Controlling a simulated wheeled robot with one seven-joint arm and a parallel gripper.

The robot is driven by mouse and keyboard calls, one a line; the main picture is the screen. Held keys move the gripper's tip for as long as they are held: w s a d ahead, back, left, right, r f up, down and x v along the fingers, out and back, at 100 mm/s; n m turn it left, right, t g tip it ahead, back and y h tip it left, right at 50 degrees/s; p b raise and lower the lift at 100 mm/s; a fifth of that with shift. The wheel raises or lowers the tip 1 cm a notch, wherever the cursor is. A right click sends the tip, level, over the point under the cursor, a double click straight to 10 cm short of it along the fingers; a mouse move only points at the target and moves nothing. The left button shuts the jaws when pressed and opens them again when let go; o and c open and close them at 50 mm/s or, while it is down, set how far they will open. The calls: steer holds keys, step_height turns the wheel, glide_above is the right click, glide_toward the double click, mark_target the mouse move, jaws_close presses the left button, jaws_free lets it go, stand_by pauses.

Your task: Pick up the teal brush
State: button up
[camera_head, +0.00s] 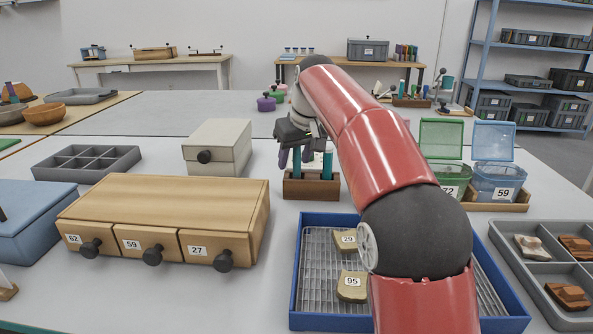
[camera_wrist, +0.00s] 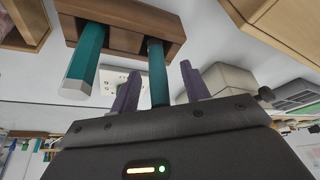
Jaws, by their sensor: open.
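A slim teal handle (camera_head: 297,167), which looks like the teal brush, stands upright in a small wooden holder (camera_head: 311,190) in the head view. My gripper (camera_head: 295,162) points down over the holder, its two purple-grey fingers open on either side of this handle. In the wrist view the slim handle (camera_wrist: 157,72) passes between the fingers (camera_wrist: 160,75), with gaps visible on both sides. A thicker, faceted teal handle (camera_wrist: 86,62) stands in the same holder, outside the fingers; it also shows in the head view (camera_head: 328,166). Brush bristles are not visible.
A beige box (camera_head: 212,150) and a wooden drawer unit (camera_head: 160,215) stand left of the holder. A blue tray (camera_head: 312,323) with numbered sherds lies in front. Green (camera_head: 443,172) and blue (camera_head: 497,182) lidded bins stand to the right. My arm hides part of the table.

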steer(key=shift+f, duration=0.15)
jaws_close()
stand_by(0.4)
step_height(320, 180, up, 6)
steer(key=shift+w+f+p, duration=0.15)
steer(key=shift+p, duration=0.75)
steer(key=shift+r, duration=2.2)
